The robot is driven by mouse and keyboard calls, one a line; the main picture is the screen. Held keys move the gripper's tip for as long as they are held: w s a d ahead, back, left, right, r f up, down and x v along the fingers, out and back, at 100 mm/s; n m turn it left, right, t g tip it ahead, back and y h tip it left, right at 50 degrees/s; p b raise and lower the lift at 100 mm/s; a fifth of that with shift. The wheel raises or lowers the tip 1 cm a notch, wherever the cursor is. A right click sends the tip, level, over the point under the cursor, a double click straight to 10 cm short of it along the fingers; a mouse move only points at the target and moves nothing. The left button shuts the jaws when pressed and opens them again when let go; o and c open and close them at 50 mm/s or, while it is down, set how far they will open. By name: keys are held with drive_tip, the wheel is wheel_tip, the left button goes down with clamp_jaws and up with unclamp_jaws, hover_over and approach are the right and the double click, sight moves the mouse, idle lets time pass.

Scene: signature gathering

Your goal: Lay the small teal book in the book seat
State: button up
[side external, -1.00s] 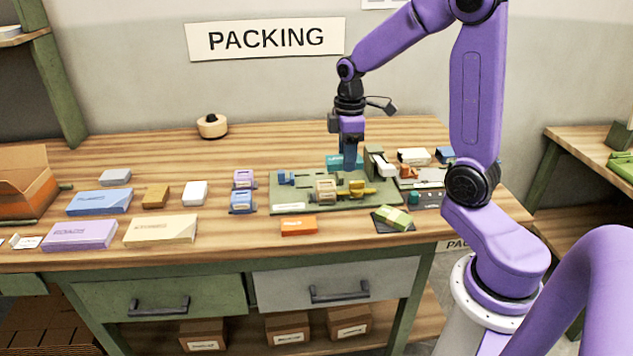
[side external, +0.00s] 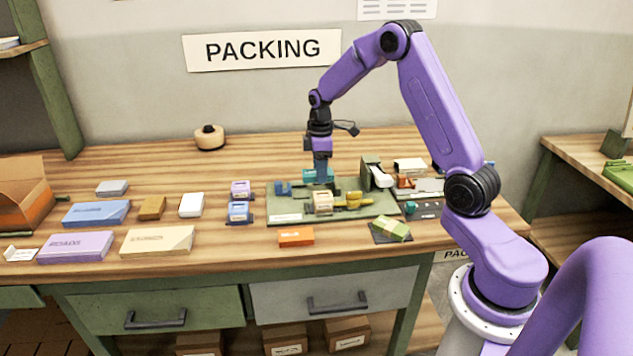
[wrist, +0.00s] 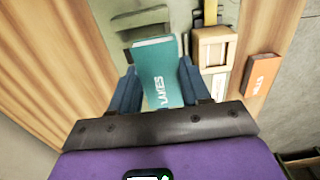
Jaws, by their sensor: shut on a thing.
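The small teal book (wrist: 158,78), marked LAKES, is between the two blue fingers of my gripper (wrist: 158,66) in the wrist view. My gripper is shut on it. In the side view the teal book (side external: 309,176) shows under my gripper (side external: 320,175), at the back left part of the green fixture board (side external: 290,217). Whether the book touches the board is unclear. A raised green part (wrist: 140,20) of the board lies just beyond the book's far end in the wrist view. The book seat cannot be told apart clearly; the gripper and book may cover it.
On the board stand a blue clamp (side external: 283,188), a tan block (side external: 323,203), a yellow part (side external: 354,200) and an upright green plate (side external: 371,173). An orange book (side external: 296,236) lies in front. Several books and boxes lie to the left. The table behind the board is mostly clear.

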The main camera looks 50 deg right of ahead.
drive_tip(key=shift+w+d+f, duration=0.2)
drive_tip(key=shift+w+f, duration=0.55)
drive_tip(key=shift+f, duration=1.8)
drive_tip(key=shift+f, duration=0.15)
drive_tip(key=o, duration=1)
drive_tip(key=shift+o, duration=0.2)
